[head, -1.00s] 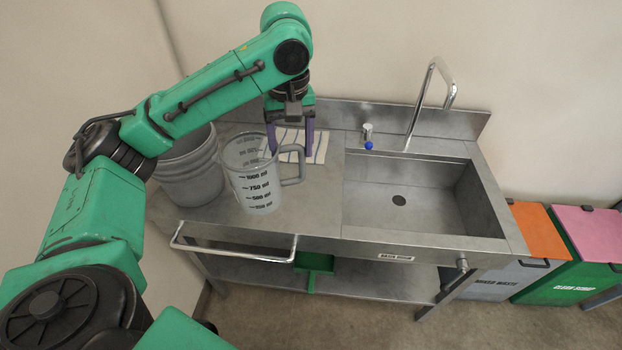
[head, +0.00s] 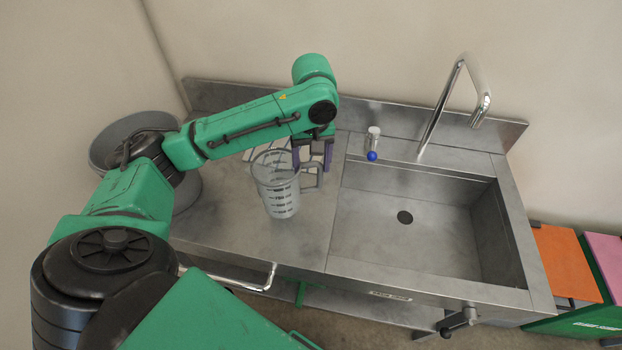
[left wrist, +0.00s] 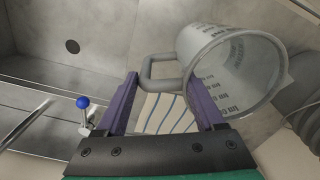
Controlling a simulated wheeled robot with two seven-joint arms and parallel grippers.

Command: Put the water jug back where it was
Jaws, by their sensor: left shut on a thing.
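The water jug (head: 278,195) is a clear, grey-tinted measuring jug with dark markings. It is upright over the counter (head: 225,222) left of the sink, in front of a striped cloth (head: 256,152). I cannot tell whether its base touches the counter. My left gripper (head: 312,165), with purple fingers, is shut on the jug's handle at its right side. In the left wrist view the jug (left wrist: 235,65) shows its open rim, with its handle (left wrist: 150,72) between the fingers (left wrist: 165,88). My right gripper is out of view.
A grey bucket (head: 108,150) stands at the counter's left end, partly hidden by my arm. The sink (head: 390,225) is empty, with a tall faucet (head: 440,105) and a blue-tipped tap (head: 372,150) behind it. Orange (head: 565,262) and pink (head: 606,258) lidded bins stand at the right.

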